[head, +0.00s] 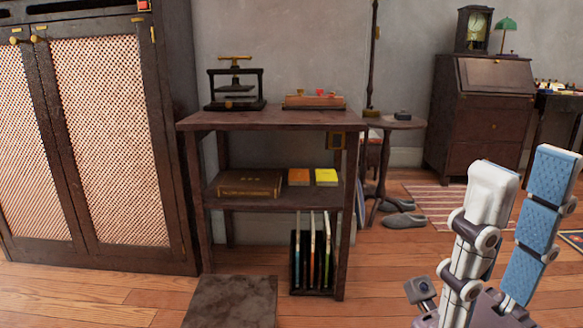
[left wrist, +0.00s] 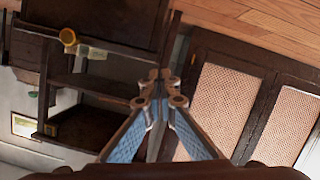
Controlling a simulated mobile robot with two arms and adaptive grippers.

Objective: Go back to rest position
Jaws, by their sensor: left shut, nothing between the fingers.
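My right gripper (head: 527,172) is at the lower right of the head view. Its two fingers, with blue pads, point up and stand apart, with nothing visible between them. My left gripper (left wrist: 160,76) shows in the left wrist view, its blue-padded fingers meeting at the tips with nothing between them. The left gripper and left arm are not in the head view. Neither gripper is seen touching any furniture.
A dark wooden shelf (head: 270,119) stands mid-view, bearing a small press (head: 236,85), books and a vinyl rack. A cabinet with lattice doors (head: 112,140) is on the left. A round side table (head: 393,123) and a desk (head: 480,110) stand behind. A dark slab (head: 232,302) lies in front.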

